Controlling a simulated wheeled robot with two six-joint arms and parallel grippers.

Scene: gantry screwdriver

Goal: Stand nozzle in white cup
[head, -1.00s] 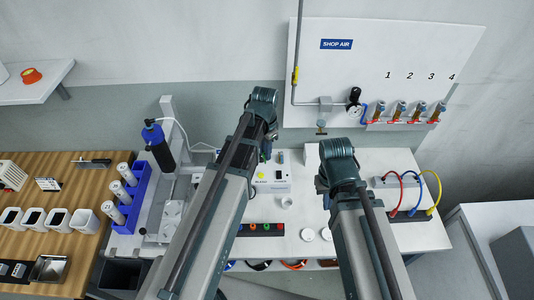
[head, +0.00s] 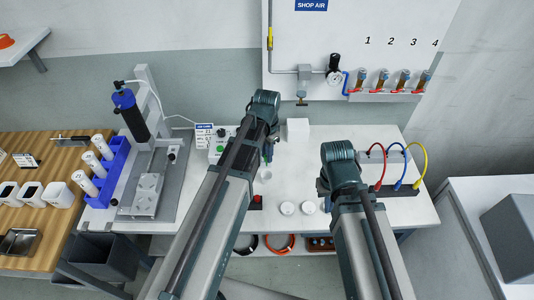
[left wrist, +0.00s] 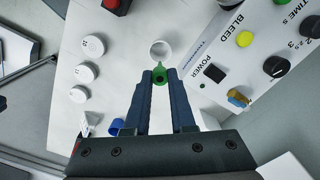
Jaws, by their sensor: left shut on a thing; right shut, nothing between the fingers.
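My left gripper (left wrist: 160,74) is shut on a green nozzle (left wrist: 161,77) in the left wrist view; the nozzle sits at the fingertips. The white cup (left wrist: 161,50) stands on the bench just beyond the nozzle, with its open top showing. The nozzle overlaps the cup's near edge in the picture; I cannot tell its height above the bench. In the head view the white cup (head: 265,175) lies just below my left gripper (head: 269,157), which is partly hidden by its arm. My right gripper (head: 324,205) is shut and empty, mostly hidden behind its arm.
A white control box (left wrist: 245,45) with knobs stands right of the cup in the wrist view. Several round white caps lie to the left, one at the top (left wrist: 93,45). A cable rack (head: 396,190) stands at the bench's right. Bare bench lies around the cup.

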